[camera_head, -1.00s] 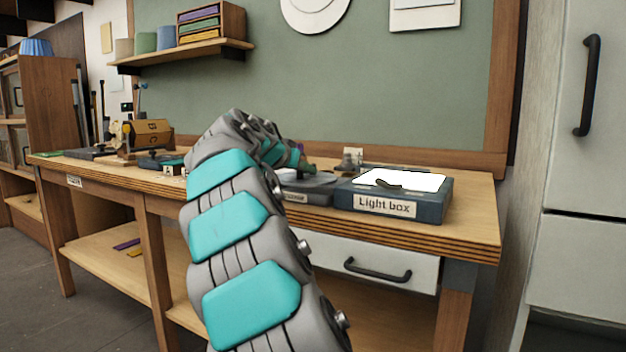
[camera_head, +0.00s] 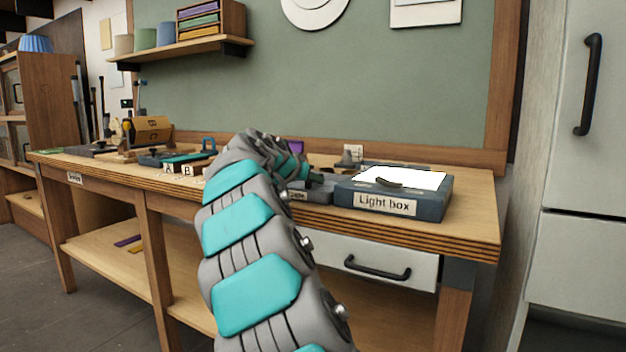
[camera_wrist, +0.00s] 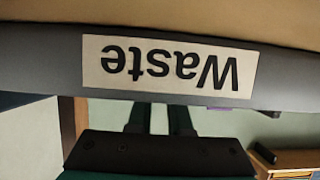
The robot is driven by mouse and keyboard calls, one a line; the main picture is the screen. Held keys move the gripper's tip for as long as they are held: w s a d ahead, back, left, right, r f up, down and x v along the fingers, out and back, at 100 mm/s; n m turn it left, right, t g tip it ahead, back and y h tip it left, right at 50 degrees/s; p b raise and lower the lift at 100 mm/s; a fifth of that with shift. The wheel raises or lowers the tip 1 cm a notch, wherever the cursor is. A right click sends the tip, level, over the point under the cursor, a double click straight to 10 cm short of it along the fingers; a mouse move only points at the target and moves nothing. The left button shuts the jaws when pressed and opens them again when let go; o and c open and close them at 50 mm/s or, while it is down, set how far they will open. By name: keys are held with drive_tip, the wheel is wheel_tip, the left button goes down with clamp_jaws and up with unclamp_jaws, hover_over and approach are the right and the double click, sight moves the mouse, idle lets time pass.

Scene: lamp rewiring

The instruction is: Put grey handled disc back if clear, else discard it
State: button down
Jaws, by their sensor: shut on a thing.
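My gripper (camera_head: 316,179) is low over a grey tray (camera_head: 312,195) on the bench, left of the light box. In the wrist view my gripper (camera_wrist: 157,118) points at the tray's dark wall (camera_wrist: 40,52), which carries an upside-down "Waste" label (camera_wrist: 168,66). The fingertips are hidden behind that wall. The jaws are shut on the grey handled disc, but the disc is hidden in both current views. The light box (camera_head: 430,205) has a bright white top with a small dark curved piece (camera_head: 389,183) on it.
Blocks marked A (camera_head: 169,169) and B (camera_head: 187,170) stand left of my arm, near a teal-and-dark item (camera_head: 185,157). A purple piece (camera_head: 296,146) shows behind my gripper. A drawer (camera_head: 345,255) is shut below. The bench's front right corner is clear.

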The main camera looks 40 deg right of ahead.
drive_tip(key=shift+f, duration=0.1)
drive_tip(key=c, duration=0.8)
unclamp_jaws()
drive_tip(key=shift+c, duration=0.2)
drive_tip(key=b+v, duration=0.1)
drive_tip(key=v, duration=1.1)
